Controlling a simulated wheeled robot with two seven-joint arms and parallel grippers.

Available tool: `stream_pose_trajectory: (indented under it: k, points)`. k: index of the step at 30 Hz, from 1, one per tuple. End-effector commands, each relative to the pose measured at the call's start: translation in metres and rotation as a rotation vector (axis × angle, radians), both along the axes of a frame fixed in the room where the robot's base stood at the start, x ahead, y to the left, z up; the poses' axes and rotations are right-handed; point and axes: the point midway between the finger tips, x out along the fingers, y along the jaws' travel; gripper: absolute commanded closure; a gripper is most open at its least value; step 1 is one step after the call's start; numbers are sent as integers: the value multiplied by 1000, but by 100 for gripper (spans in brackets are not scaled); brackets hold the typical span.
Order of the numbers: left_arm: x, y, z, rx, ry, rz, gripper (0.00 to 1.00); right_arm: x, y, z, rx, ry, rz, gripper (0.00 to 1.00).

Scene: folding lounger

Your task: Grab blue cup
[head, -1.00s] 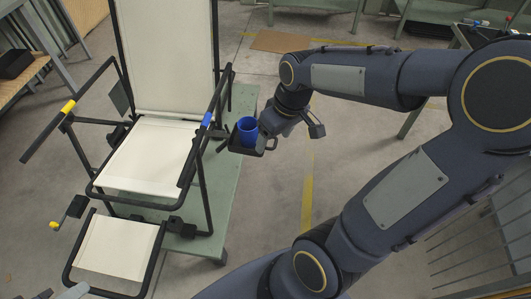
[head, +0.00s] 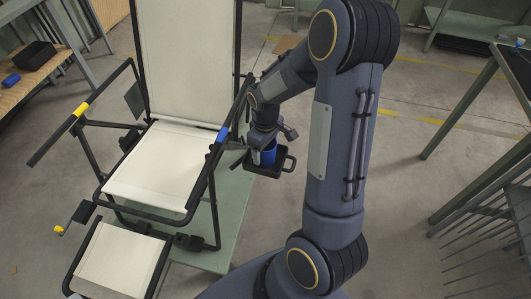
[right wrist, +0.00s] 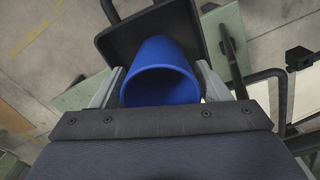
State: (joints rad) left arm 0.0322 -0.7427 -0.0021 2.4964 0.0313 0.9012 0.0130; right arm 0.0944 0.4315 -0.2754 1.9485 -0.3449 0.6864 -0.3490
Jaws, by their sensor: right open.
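The blue cup (head: 269,154) stands in a black tray (head: 262,169) at the right side of the folding lounger (head: 155,160). My right gripper (head: 264,141) is over the cup and partly hides it in the head view. In the right wrist view, the blue cup (right wrist: 161,62) lies between the two grey fingers of my right gripper (right wrist: 158,88), its open rim towards the camera. The fingers are open, one on each side of the cup. The black tray (right wrist: 118,42) shows behind it. My left gripper is not in view.
The lounger's right armrest with a blue band (head: 222,134) is close to the left of my right gripper. The lounger stands on a green platform (head: 232,205). A wooden bench (head: 45,75) is at the upper left. Tables stand at the right, with clear floor between.

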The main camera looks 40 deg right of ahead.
Motion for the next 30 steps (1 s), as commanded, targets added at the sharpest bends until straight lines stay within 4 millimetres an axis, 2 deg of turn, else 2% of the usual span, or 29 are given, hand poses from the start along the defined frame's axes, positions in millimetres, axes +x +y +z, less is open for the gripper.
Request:
stream_pose_trajectory:
  k: [8,15,16,25,30]
  points:
    - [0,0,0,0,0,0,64,0,0,-3,0,0,0,31]
    - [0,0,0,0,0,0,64,0,0,-3,0,0,0,62]
    - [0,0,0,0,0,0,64,0,0,-3,0,-1,0,64]
    - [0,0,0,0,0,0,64,0,0,0,1,-2,0,64]
    - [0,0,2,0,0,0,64,1,0,14,0,-4,0,64]
